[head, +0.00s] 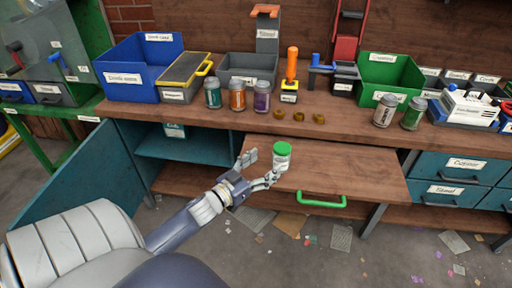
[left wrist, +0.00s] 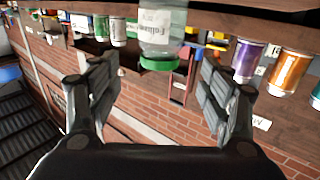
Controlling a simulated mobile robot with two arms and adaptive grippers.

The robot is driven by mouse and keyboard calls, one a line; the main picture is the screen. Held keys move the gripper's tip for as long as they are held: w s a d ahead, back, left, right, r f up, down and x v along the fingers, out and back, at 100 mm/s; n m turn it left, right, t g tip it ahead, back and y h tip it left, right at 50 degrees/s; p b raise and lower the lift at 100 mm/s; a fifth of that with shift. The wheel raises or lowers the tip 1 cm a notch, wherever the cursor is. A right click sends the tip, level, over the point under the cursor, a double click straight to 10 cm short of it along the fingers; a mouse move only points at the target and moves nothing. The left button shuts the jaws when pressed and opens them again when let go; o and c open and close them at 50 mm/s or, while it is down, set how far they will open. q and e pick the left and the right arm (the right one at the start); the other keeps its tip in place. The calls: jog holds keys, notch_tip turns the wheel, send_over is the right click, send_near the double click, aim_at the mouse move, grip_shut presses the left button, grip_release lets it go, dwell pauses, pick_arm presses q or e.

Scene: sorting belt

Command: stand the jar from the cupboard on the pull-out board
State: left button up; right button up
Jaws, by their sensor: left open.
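The jar (head: 282,159) is clear with a pale label and a green lid. It looks upright over the pull-out board (head: 345,180), toward its left part; its base is partly behind a finger, so contact is hard to tell. My left gripper (head: 266,162) is open, its fingers spread just left of and in front of the jar. In the left wrist view, which is upside down, the jar (left wrist: 162,30) shows between and beyond the open fingers, apart from both, its base cut off by the frame. My right gripper is not in view.
The cupboard (head: 190,142) stands open at left, with a small container (head: 174,131) inside. Several jars, including an orange one (head: 237,95), and brass pieces line the bench's front edge above. The board's right part is clear; its green handle (head: 321,201) sticks out in front.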

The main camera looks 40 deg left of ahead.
pick_arm(q)
jog(key=shift+s+a, duration=0.1)
jog(key=shift+s, duration=1.4)
